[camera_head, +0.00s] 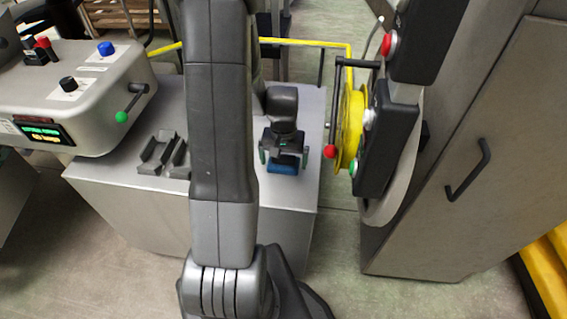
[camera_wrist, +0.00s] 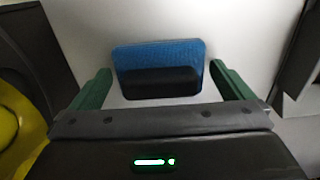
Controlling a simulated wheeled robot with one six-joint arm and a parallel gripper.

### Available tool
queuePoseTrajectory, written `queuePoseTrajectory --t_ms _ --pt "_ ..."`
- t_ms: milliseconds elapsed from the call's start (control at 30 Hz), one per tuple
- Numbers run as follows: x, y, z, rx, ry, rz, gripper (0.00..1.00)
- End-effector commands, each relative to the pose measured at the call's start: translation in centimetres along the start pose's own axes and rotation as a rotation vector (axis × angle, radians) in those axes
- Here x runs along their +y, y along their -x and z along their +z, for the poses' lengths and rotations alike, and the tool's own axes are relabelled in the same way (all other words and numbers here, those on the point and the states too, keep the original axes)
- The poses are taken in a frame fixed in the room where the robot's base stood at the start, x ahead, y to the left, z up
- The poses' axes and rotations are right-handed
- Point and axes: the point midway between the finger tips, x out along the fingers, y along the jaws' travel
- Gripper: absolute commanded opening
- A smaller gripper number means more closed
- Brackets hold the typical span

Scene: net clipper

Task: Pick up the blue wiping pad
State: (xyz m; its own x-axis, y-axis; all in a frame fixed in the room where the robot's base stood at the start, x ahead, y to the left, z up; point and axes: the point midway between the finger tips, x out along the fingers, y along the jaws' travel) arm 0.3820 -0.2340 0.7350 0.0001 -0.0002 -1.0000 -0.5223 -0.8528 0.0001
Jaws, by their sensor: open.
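The blue wiping pad (camera_head: 283,169) lies on the grey cabinet top, under my gripper (camera_head: 284,156) in the head view. In the wrist view the pad (camera_wrist: 158,56) is a blue rectangle with a black grip (camera_wrist: 160,82) along its near side. My gripper (camera_wrist: 160,88) is open, with one green finger on each side of the pad. Gaps show between the fingers and the pad's grip. The wrist view does not clearly show how high the fingers are above the surface.
The grey cabinet top (camera_head: 290,193) is mostly clear around the pad. A grey holder (camera_head: 163,154) stands at its left. A yellow wheel with a red-knobbed crank (camera_head: 349,130) is close on the right. A control box (camera_head: 75,110) is at the far left.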

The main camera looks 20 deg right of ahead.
Motion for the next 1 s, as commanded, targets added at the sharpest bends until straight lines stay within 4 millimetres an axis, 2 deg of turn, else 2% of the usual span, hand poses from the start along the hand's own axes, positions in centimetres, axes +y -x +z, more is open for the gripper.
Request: queuePoseTrajectory --t_ms 100,267,367,533,667,1000 --pt "0.0 0.0 0.0 0.000 0.000 0.000 0.98" --pt "0.0 0.0 0.0 0.000 0.000 0.000 0.67" --pt "0.0 0.1 0.0 0.000 0.000 0.000 0.59" --pt "0.0 0.1 0.0 0.000 0.000 0.000 0.59" --pt "0.0 1.1 -0.1 0.003 0.000 0.000 0.59" --pt "0.0 7.3 -0.1 0.005 0.000 0.000 0.59"
